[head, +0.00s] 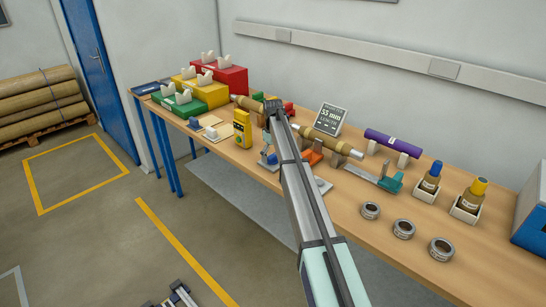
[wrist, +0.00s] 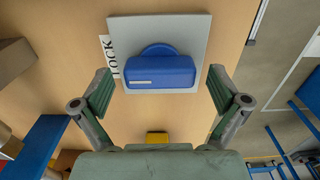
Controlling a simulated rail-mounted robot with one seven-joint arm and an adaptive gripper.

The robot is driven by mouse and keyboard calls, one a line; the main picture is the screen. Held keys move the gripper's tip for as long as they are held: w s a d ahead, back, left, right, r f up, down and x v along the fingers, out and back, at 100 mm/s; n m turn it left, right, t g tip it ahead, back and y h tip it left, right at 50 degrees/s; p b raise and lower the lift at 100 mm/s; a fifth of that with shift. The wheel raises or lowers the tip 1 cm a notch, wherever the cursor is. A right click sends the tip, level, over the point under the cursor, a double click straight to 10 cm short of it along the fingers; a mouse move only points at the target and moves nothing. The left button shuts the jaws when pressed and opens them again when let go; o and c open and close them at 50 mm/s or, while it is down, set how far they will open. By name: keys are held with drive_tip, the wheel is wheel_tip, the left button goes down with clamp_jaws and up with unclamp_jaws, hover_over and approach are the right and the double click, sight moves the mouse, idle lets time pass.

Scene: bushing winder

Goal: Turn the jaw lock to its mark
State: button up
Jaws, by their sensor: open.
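The jaw lock is a blue knob (wrist: 160,72) with a pale line on its face, on a square grey plate (wrist: 197,28) in the wrist view. A white label reading LOCK (wrist: 108,55) lies along the plate's left side. My gripper (wrist: 159,88) is open, with one finger on either side of the knob and a gap to each. The knob sits between the fingers and no contact shows. In the head view my arm reaches over the bench, and its far end hides part of the bench; I cannot tell the knob there.
The wooden bench (head: 460,250) holds a yellow device (head: 242,128), a wrapped roll (head: 325,142), a purple roll (head: 393,141), several metal rings (head: 404,229) and two bottles in white holders. Red, yellow and green boxes (head: 181,104) stand at the far end. The bench edge is close to the plate.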

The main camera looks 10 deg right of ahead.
sight(273, 155)
wheel_tip(273, 155, up, 12)
drive_tip(key=shift+f, duration=0.15)
idle(0.3)
drive_tip(key=s+a+f+t+b, duration=0.2)
drive_tip(key=a+f+t+b, duration=0.35)
drive_tip(key=a+f, duration=1.55)
drive_tip(key=s+d+f+m+g+p, duration=0.15)
drive_tip(key=s+d+f, duration=0.25)
drive_tip(key=s+f, duration=0.45)
drive_tip(key=s+d+f+g, duration=0.2)
drive_tip(key=s+d+f, duration=0.2)
drive_tip(key=s+f, duration=0.5)
drive_tip(key=s+d+f+m+g, duration=0.1)
drive_tip(key=s+d+f, duration=0.1)
drive_tip(key=s+f, duration=0.3)
drive_tip(key=s+d+f+g+h+p, duration=0.1)
drive_tip(key=s+d+f, duration=0.15)
drive_tip(key=s, duration=0.45)
drive_tip(key=s+d+f+m+g, duration=0.1)
drive_tip(key=s+d+f, duration=0.1)
drive_tip(key=s+f, duration=0.3)
drive_tip(key=s+d+m+g+p, duration=0.1)
drive_tip(key=s+d+m+g, duration=0.1)
drive_tip(key=s, duration=1.8)
drive_tip(key=s+d+f+m+g+y+p, duration=0.1)
drive_tip(key=s+d+m+g+p, duration=0.1)
drive_tip(key=s, duration=1.8)
drive_tip(key=shift+d+f+g, duration=0.25)
drive_tip(key=shift+d+g, duration=0.65)
drive_tip(key=shift+d, duration=0.3)
